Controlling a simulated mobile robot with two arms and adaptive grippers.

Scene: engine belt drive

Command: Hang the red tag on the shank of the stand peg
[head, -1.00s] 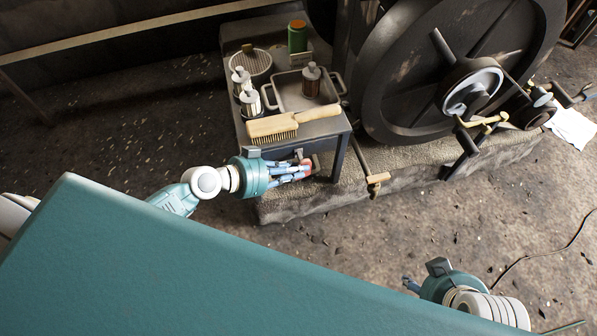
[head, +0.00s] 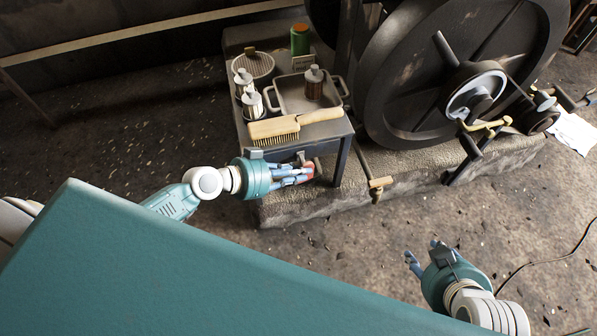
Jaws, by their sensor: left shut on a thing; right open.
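The red tag (head: 309,171) shows at the fingertips of my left gripper (head: 300,174), which is shut on it. It is beside the front of the small stand, below the table top edge. A small grey peg-like piece (head: 301,158) shows just above the fingers at the stand's front; whether the tag is around its shank or only beside it I cannot tell. My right gripper (head: 424,254) is open and empty over the floor at the lower right.
The stand (head: 335,128) bears a wooden brush (head: 275,127), a metal tray (head: 284,102), oil cans and a green tin (head: 299,40). A large flywheel (head: 395,100) stands to the right. The floor in front is clear.

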